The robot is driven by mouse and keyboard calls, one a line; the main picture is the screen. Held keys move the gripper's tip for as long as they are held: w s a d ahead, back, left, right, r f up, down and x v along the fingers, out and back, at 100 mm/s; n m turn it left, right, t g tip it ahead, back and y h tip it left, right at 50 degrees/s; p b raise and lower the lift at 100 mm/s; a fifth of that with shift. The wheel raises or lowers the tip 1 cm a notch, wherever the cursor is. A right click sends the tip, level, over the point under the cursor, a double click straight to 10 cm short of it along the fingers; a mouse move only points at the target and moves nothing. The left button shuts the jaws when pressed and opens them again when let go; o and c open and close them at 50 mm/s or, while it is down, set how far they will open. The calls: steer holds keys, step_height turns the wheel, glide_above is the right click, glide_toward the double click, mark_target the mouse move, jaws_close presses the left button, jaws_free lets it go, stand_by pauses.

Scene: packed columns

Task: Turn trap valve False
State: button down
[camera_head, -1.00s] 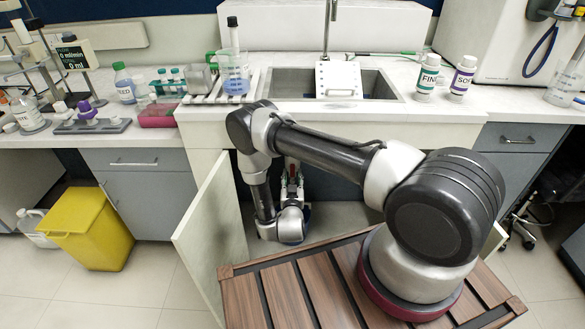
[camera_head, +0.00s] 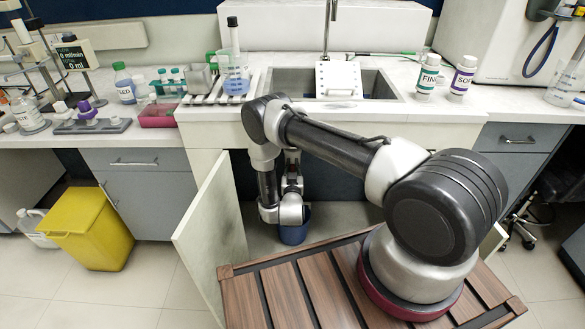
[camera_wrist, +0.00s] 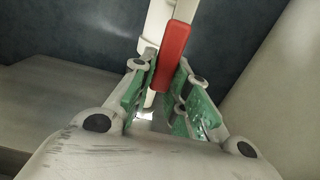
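The trap valve's red handle (camera_wrist: 174,50) shows in the wrist view, in front of a white pipe (camera_wrist: 157,25). My gripper (camera_wrist: 166,84) has its two green-padded fingers on either side of the handle's lower end. Both fingers appear to press against it.
A blue container (camera_head: 293,234) stands on the cabinet floor below my wrist. The open cabinet door (camera_head: 211,240) is at the left. The sink (camera_head: 292,84) is above, and a yellow bin (camera_head: 88,232) stands on the floor farther left.

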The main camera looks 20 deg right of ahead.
steer(key=shift+a, duration=0.1)
steer(key=w+a+f+n, duration=0.2)
steer(key=a+f+n, duration=0.6)
steer(key=n, duration=1)
steer(key=shift+w+f, duration=0.25)
steer(key=shift+f, duration=0.1)
stand_by(0.4)
steer(key=c, duration=1.4)
jaws_free()
steer(key=shift+o, duration=0.2)
